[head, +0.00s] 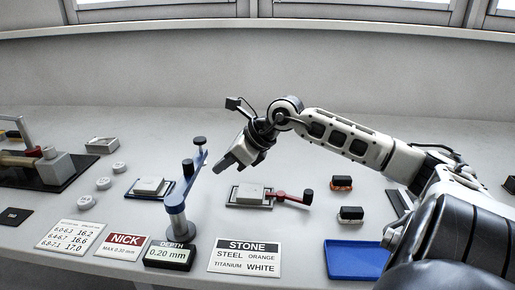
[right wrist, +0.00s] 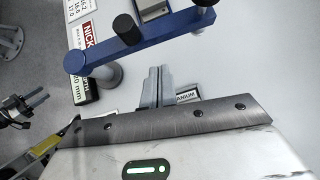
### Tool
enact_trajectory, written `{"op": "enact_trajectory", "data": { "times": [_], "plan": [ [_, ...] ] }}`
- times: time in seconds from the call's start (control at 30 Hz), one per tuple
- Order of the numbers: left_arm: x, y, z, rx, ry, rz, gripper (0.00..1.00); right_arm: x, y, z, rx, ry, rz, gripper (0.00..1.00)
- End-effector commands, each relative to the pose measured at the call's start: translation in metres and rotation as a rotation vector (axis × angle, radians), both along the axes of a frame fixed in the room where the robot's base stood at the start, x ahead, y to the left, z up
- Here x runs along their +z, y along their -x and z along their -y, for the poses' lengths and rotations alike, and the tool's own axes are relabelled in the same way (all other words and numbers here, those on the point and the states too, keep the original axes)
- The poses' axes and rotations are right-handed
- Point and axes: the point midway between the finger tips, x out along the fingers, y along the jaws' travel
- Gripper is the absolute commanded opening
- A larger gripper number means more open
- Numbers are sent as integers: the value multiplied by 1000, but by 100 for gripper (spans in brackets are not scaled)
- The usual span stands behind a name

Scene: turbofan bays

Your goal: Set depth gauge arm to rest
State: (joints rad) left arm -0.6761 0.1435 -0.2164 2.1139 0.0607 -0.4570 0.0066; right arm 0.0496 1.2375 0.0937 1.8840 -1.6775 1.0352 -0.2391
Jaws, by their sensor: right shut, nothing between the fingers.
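The depth gauge has a grey post (head: 177,222) at the bench front. Its blue arm (head: 197,162) reaches from the post top toward the back, with a black knob at its far end and another black piece partway along. The blue arm (right wrist: 165,36) also crosses the top of the right wrist view. My right gripper (head: 229,164) is shut and empty, pointing down just right of the arm's far end. In the right wrist view its fingers (right wrist: 157,73) lie together, apart from the blue arm in the picture.
A depth readout (head: 170,254) stands before the post. A block on a plate (head: 149,187) is left of the arm. Another fixture (head: 250,194) with a red lever (head: 292,199) lies right. A blue tray (head: 357,260) is front right. The back bench is clear.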

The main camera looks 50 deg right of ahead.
Motion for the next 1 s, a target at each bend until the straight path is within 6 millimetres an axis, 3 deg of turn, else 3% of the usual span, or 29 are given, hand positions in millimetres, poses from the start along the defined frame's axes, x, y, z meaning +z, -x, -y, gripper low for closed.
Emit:
{"op": "enact_trajectory", "data": {
  "times": [0.03, 0.6, 1.0],
  "plan": [
    [-6, 0, 1, 2, 7, 1, 45, -4, 2, 1, 11, 2, -1, 0],
    [-1, -2, 3, 9, 38, 21, 45, 61, 50, 35, 11, 0, 2, 0],
    [-1, -2, 3, 9, 41, 21, 45, 71, 58, 40, 12, -1, 0, 0]
  ]
}}
